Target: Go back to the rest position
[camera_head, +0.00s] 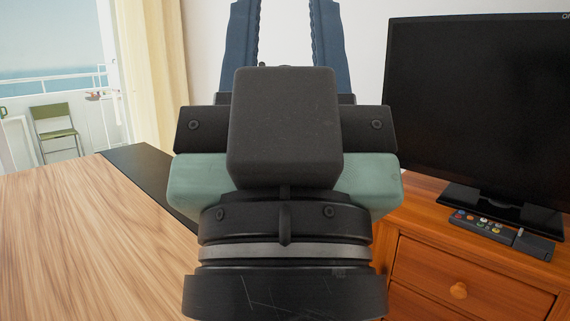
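My gripper (284,22) is at the top middle of the head view, pointing up and away from the camera. Its two blue fingers stand apart with a clear gap, and only pale wall shows between them. The tips reach the top edge of the picture, so their very ends may be cut off. I see nothing held in the visible part of the gap. The gripper's dark body and wrist fill the middle of the view and hide what is behind them.
A light wooden surface (80,245) is at left, with a dark strip (150,175) beyond it. At right, a television (480,100) and a remote (478,224) stand on a wooden cabinet (470,270). A green chair (55,125) is on the balcony behind a cream curtain (155,65).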

